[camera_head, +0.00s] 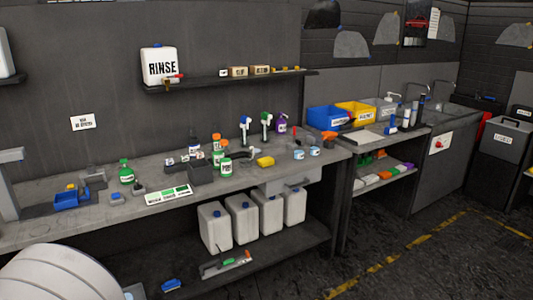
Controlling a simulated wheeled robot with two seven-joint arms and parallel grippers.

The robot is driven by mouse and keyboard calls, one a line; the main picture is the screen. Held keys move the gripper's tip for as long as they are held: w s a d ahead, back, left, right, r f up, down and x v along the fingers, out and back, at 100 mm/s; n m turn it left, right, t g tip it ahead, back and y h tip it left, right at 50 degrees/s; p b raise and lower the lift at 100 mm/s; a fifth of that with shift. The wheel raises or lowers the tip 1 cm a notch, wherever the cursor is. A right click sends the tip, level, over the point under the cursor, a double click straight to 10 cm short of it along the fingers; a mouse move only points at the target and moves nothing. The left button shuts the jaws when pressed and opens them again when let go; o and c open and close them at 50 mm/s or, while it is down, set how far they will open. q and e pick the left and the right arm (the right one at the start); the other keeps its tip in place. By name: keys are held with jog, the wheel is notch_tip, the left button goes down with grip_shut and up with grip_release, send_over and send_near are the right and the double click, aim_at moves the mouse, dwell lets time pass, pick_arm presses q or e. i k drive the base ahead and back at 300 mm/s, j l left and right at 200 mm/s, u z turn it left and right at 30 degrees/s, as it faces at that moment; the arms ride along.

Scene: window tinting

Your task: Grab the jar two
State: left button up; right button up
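Two small light jars with blue labels stand side by side near the right end of the long grey workbench (60,225): a left jar (298,154) and a right jar (314,152). I cannot read their labels, so I cannot tell which one is jar two. Both stand upright and nothing touches them from my side. Neither of my grippers is in view.
A wall shelf (215,84) hangs above.

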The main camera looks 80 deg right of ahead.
aim_at(299, 148)
jog(key=z, duration=3.2)
